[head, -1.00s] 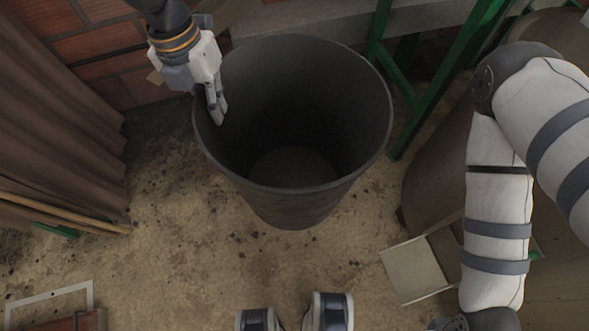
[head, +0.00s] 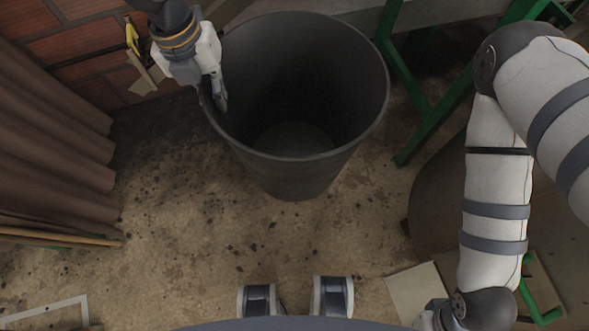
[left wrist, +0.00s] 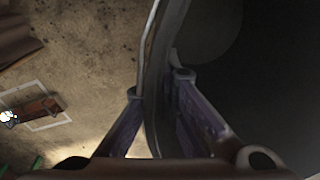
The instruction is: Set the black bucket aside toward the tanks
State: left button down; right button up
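The large black bucket (head: 298,177) stands upright, open and empty-looking, in the upper middle of the head view. My left gripper (head: 221,98) is at its left rim, fingers pointing down. In the left wrist view the bucket's dark inside (left wrist: 265,85) fills the right side. There the left gripper (left wrist: 158,86) has one finger outside and one inside the wall, shut on the rim. My right arm hangs at the right of the head view; its fingers do not show. A rounded brown vessel (head: 428,200), perhaps a tank, stands right of the bucket, partly behind my arm.
A green metal frame (head: 418,110) stands close to the bucket's right side. A brick wall (head: 95,55) is behind at the left, with a brown curtain (head: 50,130) before it. A pale panel (head: 418,292) lies at the lower right. The dirty floor (head: 190,215) is open in front.

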pick_arm(q)
jog(key=s+f+b, duration=0.2)
jog(key=f+b, duration=0.7)
jog(key=f, duration=0.5)
jog(key=s+f+b, duration=0.2)
jog(key=f+b, duration=0.8)
jog(key=f, duration=0.4)
jog(key=w+f+b, duration=0.9)
jog(key=w+f, duration=0.3)
jog(key=w, duration=0.1)
jog(key=shift+w+f, duration=0.25)
jog(key=shift+w, duration=0.15)
pick_arm(e)
jog(key=s+f+g, duration=0.2)
jog(key=s+f, duration=0.3)
jog(key=f, duration=0.6)
jog(key=s+f+g, duration=0.3)
jog(key=s+f, duration=0.2)
jog(key=f, duration=0.7)
jog(key=shift+s+f, duration=0.25)
pick_arm(q)
jog(key=shift+f, duration=0.1)
jog(key=c, duration=2.2)
grip_release()
jog(key=shift+f, duration=0.1)
jog(key=shift+c, duration=0.2)
jog(key=o, duration=0.4)
jog(key=shift+o, duration=0.2)
